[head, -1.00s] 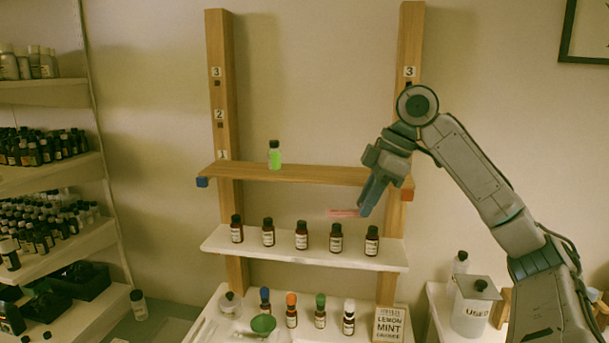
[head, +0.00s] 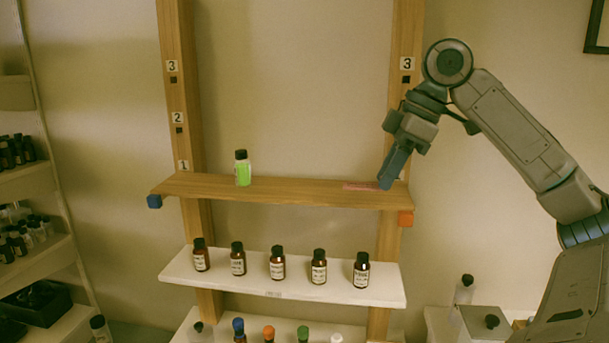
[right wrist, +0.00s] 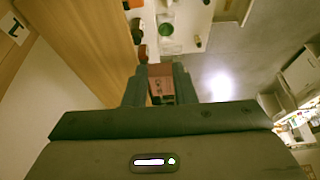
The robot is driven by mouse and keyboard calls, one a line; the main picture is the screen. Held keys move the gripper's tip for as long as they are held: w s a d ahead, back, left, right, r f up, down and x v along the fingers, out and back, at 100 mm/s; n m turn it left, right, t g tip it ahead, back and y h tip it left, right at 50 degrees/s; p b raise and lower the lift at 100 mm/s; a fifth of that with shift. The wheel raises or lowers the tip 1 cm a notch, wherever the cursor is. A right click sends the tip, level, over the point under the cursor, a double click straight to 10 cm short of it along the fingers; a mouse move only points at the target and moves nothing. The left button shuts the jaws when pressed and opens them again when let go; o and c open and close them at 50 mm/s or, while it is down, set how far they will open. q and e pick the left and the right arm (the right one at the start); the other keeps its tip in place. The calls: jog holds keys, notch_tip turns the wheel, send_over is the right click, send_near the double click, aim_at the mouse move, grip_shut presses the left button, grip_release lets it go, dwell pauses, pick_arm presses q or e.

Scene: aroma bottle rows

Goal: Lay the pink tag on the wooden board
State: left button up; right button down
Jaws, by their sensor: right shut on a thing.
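The pink tag (head: 362,187) shows at the right end of the wooden board (head: 290,192), at the height of its top surface. I cannot tell whether it touches the board or hangs just over it. My right gripper (head: 387,182) is shut on the tag's right end and points down and left. In the right wrist view the tag (right wrist: 160,88) sits between the two fingers, with the board (right wrist: 98,40) on the left. My left gripper is not in view.
A bottle with green liquid (head: 243,170) stands on the board's left part. Two upright posts flank the board, the right post (head: 405,120) close to my gripper. A white shelf (head: 215,278) with several brown bottles is below. The board's middle is clear.

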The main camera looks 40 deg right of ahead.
jog(key=w+p, duration=0.1)
jog(key=w+a+p, duration=0.1)
jog(key=p, duration=0.1)
jog(key=w+r+p, duration=0.1)
jog(key=w, duration=0.1)
jog(key=shift+a, duration=0.15)
jog(key=p, duration=0.8)
send_near(318, 191)
jog(key=shift+w+a+f, duration=0.15)
jog(key=shift+a+f, duration=0.55)
jog(key=shift+a, duration=0.15)
jog(key=shift+w+f, duration=0.25)
jog(key=shift+w, duration=0.3)
jog(key=shift+w+d, duration=0.1)
jog(key=shift+w, duration=0.1)
notch_tip(318, 191, down, 2)
jog(key=shift+f, duration=0.1)
jog(key=shift+f+p, duration=0.5)
jog(key=shift+f, duration=0.2)
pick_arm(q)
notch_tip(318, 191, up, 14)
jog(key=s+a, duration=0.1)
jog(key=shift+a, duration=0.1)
pick_arm(e)
jog(key=shift+w+f, duration=0.1)
jog(key=shift+f, duration=0.05)
